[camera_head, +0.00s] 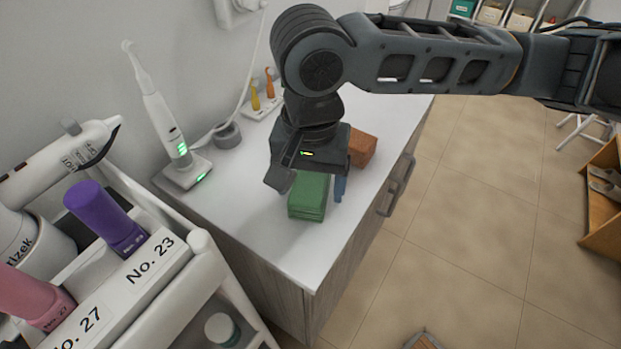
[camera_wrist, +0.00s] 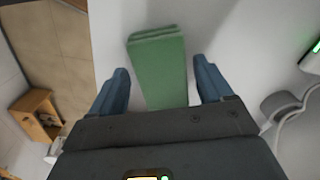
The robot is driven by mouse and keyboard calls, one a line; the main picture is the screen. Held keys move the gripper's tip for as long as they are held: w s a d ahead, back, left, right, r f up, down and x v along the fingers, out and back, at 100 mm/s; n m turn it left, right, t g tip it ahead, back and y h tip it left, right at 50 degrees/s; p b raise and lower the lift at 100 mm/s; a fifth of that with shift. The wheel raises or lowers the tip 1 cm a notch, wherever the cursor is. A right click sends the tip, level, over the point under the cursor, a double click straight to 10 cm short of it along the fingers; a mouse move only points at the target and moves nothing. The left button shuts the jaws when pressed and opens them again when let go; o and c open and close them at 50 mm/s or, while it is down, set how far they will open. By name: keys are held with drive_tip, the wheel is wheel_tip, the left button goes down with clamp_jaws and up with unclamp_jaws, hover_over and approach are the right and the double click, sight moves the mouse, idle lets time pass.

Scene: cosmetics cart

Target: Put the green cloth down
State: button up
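The green cloth (camera_head: 309,196) is a neat folded block on the white counter top, near its front edge. In the wrist view the cloth (camera_wrist: 160,70) lies lengthwise between my two blue fingers. My gripper (camera_wrist: 161,68) is open, with a strip of white counter showing between the cloth and each finger. In the head view my gripper points down just above and around the cloth. One blue finger shows to the right of the cloth; the other is hidden. The cloth appears to rest on the counter.
A brown block (camera_head: 362,149) sits behind my gripper. An electric toothbrush on its charger (camera_head: 183,172) stands left on the counter (camera_head: 262,228). Small orange and yellow items (camera_head: 262,100) stand at the back. A white cart with purple and pink bottles is at the lower left.

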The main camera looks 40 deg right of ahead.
sight(311, 184)
drive_tip(key=shift+o, duration=0.7)
wheel_tip(311, 184, up, 12)
drive_tip(key=p, duration=0.1)
idle(0.5)
